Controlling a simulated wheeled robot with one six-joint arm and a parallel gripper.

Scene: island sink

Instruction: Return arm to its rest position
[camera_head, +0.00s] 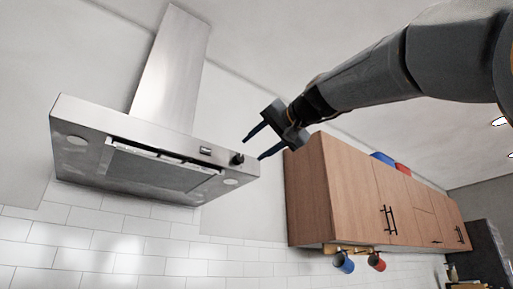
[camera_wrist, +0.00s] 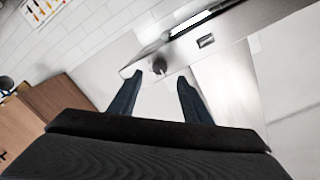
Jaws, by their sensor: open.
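My gripper (camera_head: 254,143) is at the end of my raised arm, which reaches in from the upper right in the head view. Its two dark fingers are apart with nothing between them. The fingertips point left, near the right front corner of the steel range hood (camera_head: 150,150). In the wrist view the fingers (camera_wrist: 156,84) are spread, and the hood's dark knob (camera_wrist: 159,66) shows just beyond them. I cannot tell whether a fingertip touches the hood or knob.
Wooden wall cabinets (camera_head: 345,190) stand right of the hood, below and behind my arm. A blue mug (camera_head: 344,263) and a red mug (camera_head: 377,262) hang under them. A blue item and a red item lie on top. The space below my arm's middle looks free.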

